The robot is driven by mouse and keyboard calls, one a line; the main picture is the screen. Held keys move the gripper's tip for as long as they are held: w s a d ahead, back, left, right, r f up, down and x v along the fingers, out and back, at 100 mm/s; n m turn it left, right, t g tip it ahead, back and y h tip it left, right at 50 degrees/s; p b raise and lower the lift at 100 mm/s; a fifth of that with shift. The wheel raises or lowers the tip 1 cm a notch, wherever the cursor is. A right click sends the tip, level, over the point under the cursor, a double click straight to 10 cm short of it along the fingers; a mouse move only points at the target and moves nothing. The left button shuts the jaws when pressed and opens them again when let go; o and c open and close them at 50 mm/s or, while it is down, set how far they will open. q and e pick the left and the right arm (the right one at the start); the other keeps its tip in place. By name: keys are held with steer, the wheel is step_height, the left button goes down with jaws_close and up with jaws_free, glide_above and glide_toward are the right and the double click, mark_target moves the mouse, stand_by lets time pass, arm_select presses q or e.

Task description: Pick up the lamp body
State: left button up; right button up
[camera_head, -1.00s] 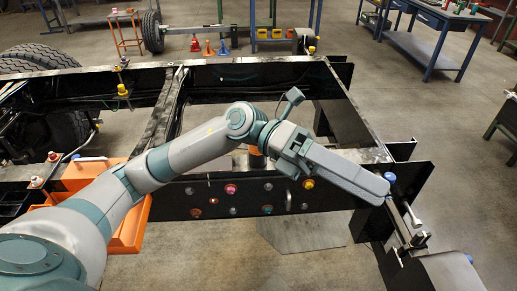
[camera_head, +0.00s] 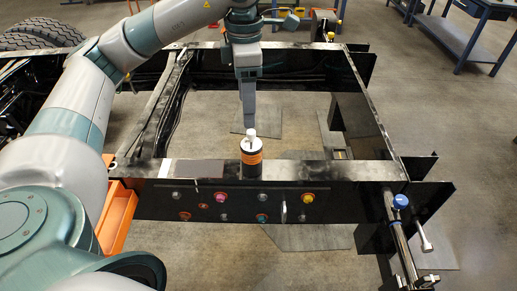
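A black cylinder (camera_head: 251,165) with an orange band and a white top stands upright on the front beam of the chassis frame. I cannot tell for sure whether it is the lamp body. My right gripper is not in view.
The black chassis frame (camera_head: 390,181) surrounds an open gap with floor below. An orange tray (camera_head: 117,215) hangs at the left. A blue-topped fitting (camera_head: 400,201) and a rod stand at the right corner. A blue workbench (camera_head: 470,35) is at the back right.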

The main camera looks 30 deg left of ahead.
mark_target(249, 145)
arm_select(q)
steer(key=f+p, duration=0.3)
steer(key=f, duration=0.8)
steer(key=shift+s+f, duration=0.2)
steer(key=shift+f, duration=0.4)
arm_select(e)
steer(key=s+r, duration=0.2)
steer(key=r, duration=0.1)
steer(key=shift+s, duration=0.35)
arm_select(q)
steer(key=shift+d, duration=0.1)
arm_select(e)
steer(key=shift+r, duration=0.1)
arm_select(q)
steer(key=shift+w+f+p, duration=0.1)
steer(key=shift+f+p, duration=0.25)
steer(key=shift+p, duration=0.25)
steer(key=f, duration=0.1)
steer(key=f+p, duration=0.2)
steer(key=shift+w+d+f, duration=0.25)
steer(key=shift+f, duration=0.5)
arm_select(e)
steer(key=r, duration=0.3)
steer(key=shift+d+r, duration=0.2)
